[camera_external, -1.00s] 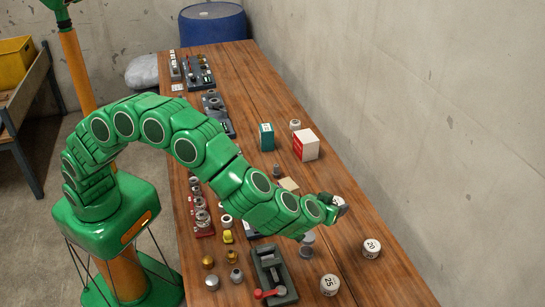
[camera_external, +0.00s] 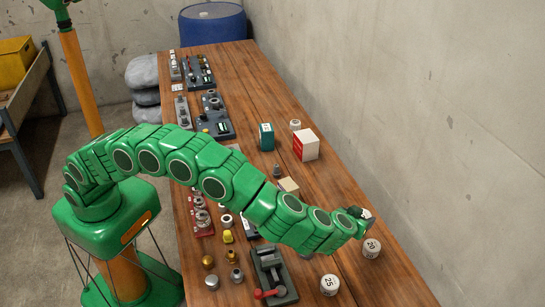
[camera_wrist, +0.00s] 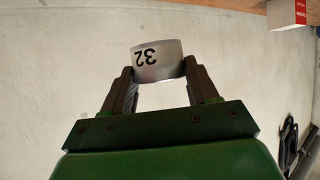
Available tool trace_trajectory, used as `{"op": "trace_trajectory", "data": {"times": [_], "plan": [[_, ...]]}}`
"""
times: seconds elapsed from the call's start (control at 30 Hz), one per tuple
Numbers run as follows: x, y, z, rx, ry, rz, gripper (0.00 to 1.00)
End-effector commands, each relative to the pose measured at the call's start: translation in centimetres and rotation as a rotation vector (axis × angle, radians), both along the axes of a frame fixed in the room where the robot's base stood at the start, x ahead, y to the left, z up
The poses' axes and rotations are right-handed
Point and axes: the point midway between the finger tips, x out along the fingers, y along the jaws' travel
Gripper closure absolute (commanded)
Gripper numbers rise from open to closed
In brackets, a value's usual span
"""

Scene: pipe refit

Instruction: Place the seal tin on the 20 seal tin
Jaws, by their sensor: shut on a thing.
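My gripper (camera_wrist: 158,78) is shut on a white and grey seal tin marked 32 (camera_wrist: 157,60), which appears upside down between the fingers in the wrist view. In the external view my gripper (camera_external: 362,214) holds this tin (camera_external: 367,213) above the right side of the table, mostly hidden behind the fingers. The white 20 seal tin (camera_external: 372,248) stands on the table just below and slightly right of my gripper in the picture. The held tin is apart from it. A 25 seal tin (camera_external: 329,284) stands nearer the front.
A grey vise with a red handle (camera_external: 273,272) and several brass and steel fittings (camera_external: 209,262) lie left of the tins. A red and white box (camera_external: 306,145) and a teal box (camera_external: 266,137) stand farther back. The concrete wall (camera_external: 450,150) runs along the right table edge.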

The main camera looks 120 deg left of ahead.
Motion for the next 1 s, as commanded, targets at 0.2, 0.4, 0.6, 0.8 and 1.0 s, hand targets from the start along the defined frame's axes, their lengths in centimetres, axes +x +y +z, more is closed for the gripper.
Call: {"op": "trace_trajectory", "data": {"times": [0.2,0.4,0.6,0.8,1.0], "plan": [[1.5,0.5,-1.7,0.001,0.001,0.0,0.72],[2.7,0.9,-3.3,0.001,0.003,-0.001,0.72],[3.9,1.3,-4.6,0.001,0.001,0.0,0.72],[4.5,1.6,-5.6,0.0,0.001,0.0,0.72],[4.8,1.7,-5.8,0.001,0.001,0.0,0.72]]}}
